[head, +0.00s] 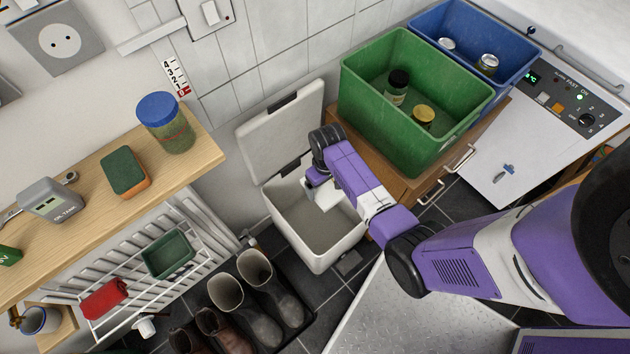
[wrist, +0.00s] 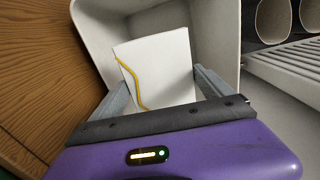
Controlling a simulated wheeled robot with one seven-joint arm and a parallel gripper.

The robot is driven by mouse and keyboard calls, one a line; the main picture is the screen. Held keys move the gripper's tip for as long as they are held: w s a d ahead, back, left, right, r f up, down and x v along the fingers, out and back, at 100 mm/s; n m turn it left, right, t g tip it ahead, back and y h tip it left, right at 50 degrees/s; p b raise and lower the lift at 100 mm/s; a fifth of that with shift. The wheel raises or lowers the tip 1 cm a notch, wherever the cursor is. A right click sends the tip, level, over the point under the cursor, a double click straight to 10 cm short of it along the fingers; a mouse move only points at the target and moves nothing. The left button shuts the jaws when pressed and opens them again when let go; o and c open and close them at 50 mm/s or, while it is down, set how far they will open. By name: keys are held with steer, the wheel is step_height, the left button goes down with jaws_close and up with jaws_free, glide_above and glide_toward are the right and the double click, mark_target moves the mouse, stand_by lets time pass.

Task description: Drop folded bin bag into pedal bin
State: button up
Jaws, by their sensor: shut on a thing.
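The pedal bin (head: 318,247) stands on the floor, a pale grey box with its lid (head: 285,130) up against the wall. My gripper (head: 318,190) is over the bin's opening, towards its back, pointing down. In the wrist view my gripper (wrist: 170,92) is shut on the folded bin bag (wrist: 165,72), a white flat packet with a yellow cord along one side. The bag also shows in the head view (head: 326,196), partly hidden by my arm. In the wrist view the bin's pale inner walls (wrist: 218,45) surround the bag. I cannot tell how deep the bag is.
A wooden cabinet stands right of the bin, with a green crate (head: 400,130) and a blue crate (head: 510,60) on top.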

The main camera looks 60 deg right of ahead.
steer(key=o, duration=1.1)
steer(key=shift+r, duration=0.1)
steer(key=shift+r+p, duration=0.65)
steer(key=shift+r, duration=3.2)
